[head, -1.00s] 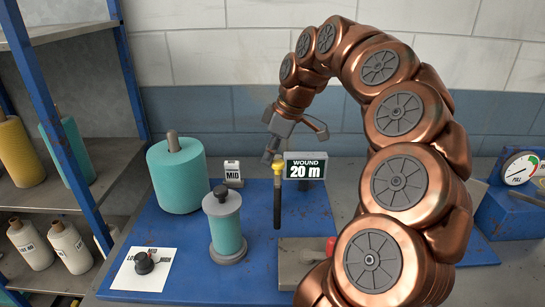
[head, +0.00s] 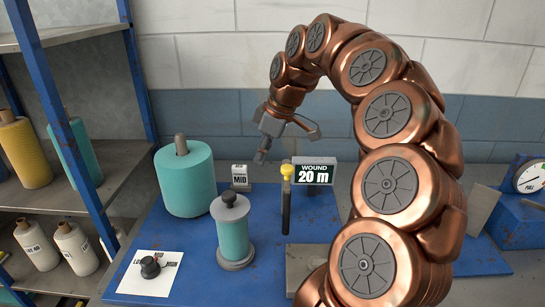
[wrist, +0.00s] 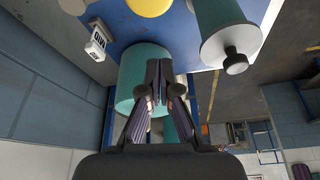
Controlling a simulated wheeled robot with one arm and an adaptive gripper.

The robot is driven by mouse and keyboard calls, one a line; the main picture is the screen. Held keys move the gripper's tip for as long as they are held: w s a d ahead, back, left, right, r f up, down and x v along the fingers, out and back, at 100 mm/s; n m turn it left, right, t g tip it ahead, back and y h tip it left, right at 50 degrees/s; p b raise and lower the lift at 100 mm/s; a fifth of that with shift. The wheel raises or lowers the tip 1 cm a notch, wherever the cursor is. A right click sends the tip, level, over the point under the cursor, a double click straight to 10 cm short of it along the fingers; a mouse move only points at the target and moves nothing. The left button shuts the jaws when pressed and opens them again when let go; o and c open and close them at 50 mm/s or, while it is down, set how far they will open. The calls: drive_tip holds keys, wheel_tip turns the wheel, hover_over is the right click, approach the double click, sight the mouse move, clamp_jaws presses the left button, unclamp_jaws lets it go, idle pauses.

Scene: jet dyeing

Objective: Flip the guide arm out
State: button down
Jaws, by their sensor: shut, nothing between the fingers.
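The guide arm appears to be the dark upright rod with a yellow knob (head: 287,171) on the blue bench plate; I cannot tell its exact pose. In the wrist view a yellow round top (wrist: 150,5) shows at the upper edge. My gripper (head: 262,157) is shut and empty, pointing down, above the plate, left of and apart from the yellow knob. In the wrist view its fingers (wrist: 167,70) are together, in front of the large teal yarn package (wrist: 130,70). That package (head: 184,185) stands left of my gripper in the head view.
A display reading WOUND 20 m (head: 313,171) and a MID tag (head: 239,178) stand behind. A black dial (head: 150,267) is front left. A pull gauge (head: 531,177) is at right, shelves at left.

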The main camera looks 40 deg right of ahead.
drive_tip(key=v, duration=1)
drive_tip(key=shift+d, duration=0.2)
drive_tip(key=shift+s+a+f, duration=0.1)
drive_tip(key=shift+f, duration=0.05)
idle(0.4)
drive_tip(key=s+a+f+m+g+h, duration=0.1)
drive_tip(key=s+a+f, duration=0.25)
drive_tip(key=a, duration=0.55)
drive_tip(key=s+a+f+g, duration=0.1)
drive_tip(key=s+a+f, duration=0.1)
drive_tip(key=a+f, duration=0.5)
drive_tip(key=s+a+f+m+g, duration=0.1)
drive_tip(key=s+a+f+m, duration=0.2)
drive_tip(key=s+f, duration=0.4)
drive_tip(key=s+a+f+m+g+h, duration=0.1)
drive_tip(key=s+a+f+m+g, duration=0.1)
drive_tip(key=s+f, duration=0.5)
drive_tip(key=s+a+m, duration=0.1)
drive_tip(key=s+a, duration=0.1)
drive_tip(key=s, duration=0.2)
drive_tip(key=shift+s+a+f, duration=0.3)
drive_tip(key=shift+s, duration=0.05)
